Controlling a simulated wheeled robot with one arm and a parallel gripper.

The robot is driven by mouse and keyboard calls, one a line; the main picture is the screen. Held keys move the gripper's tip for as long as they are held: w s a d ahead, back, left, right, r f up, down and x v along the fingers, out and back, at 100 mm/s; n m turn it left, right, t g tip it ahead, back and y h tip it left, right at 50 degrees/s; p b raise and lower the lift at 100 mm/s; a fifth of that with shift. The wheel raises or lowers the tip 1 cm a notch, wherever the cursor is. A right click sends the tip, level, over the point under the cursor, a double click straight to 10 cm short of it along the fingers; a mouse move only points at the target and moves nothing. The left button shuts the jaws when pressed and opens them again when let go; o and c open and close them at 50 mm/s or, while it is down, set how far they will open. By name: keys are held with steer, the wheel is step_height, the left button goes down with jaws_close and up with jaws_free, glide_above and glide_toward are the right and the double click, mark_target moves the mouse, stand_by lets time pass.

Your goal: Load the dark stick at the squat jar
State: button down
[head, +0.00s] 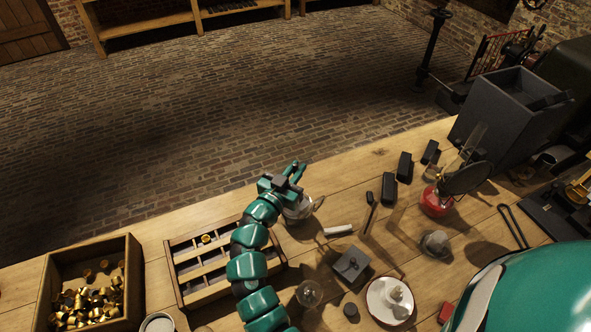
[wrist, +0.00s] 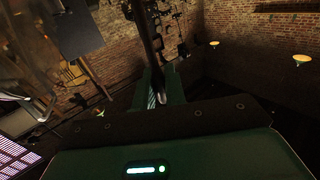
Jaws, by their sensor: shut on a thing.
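My gripper (head: 293,177) is raised at the table's far edge, above and behind a pale rounded vessel with a handle (head: 299,209). It is shut on a dark, narrow thing, which looks like the dark stick (wrist: 146,35) rising from the jaws in the wrist view. A round clear glass jar (head: 309,294) stands near the front, right of my arm. A greyish low vessel (head: 436,243) stands farther right. I cannot tell for sure which is the squat jar.
A divided wooden tray (head: 180,268) lies under and left of my arm, beside a wooden box (head: 57,272) of brass caps. Several black blocks (head: 389,190), a white stick (head: 338,230), a grey square block (head: 351,264) and a white plate (head: 374,306) lie to the right.

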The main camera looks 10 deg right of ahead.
steer(key=shift+f, duration=0.45)
stand_by(0.4)
steer(key=shift+f+p, duration=0.15)
steer(key=shift+p, duration=0.25)
stand_by(2.2)
step_height(320, 180, up, 7)
steer(key=p, duration=0.8)
stand_by(0.3)
stand_by(0.8)
